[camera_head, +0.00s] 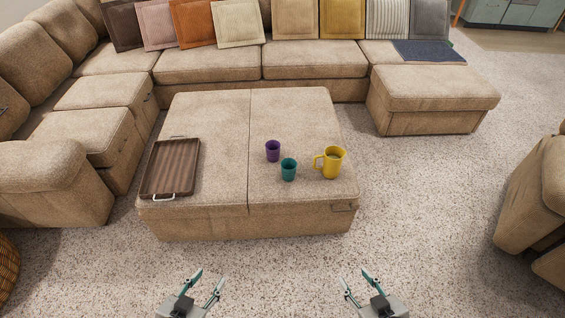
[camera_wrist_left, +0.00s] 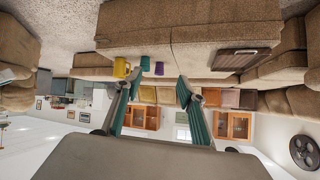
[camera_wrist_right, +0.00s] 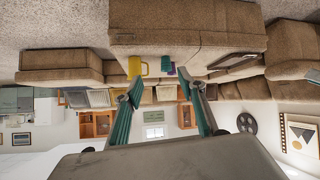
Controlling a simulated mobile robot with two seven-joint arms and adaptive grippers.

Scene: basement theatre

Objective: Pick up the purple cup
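The purple cup (camera_head: 273,151) stands upright on the beige ottoman (camera_head: 215,120), behind and left of a teal cup (camera_head: 289,169). In the left wrist view, which is upside down, the purple cup (camera_wrist_left: 159,68) shows between the fingers in the distance. In the right wrist view it (camera_wrist_right: 172,69) is partly hidden by the teal cup and a finger. My left gripper (camera_head: 208,283) is open and empty, in front of the ottoman. My right gripper (camera_head: 357,281) is open and empty, also in front of it. Both are well apart from the cups.
A yellow pitcher (camera_head: 332,162) stands right of the teal cup. A brown tray (camera_head: 171,168) lies at the ottoman's left. A sectional sofa (camera_head: 205,62) wraps behind and left. An armchair (camera_head: 540,195) is at right. Carpet (camera_head: 425,190) between is clear.

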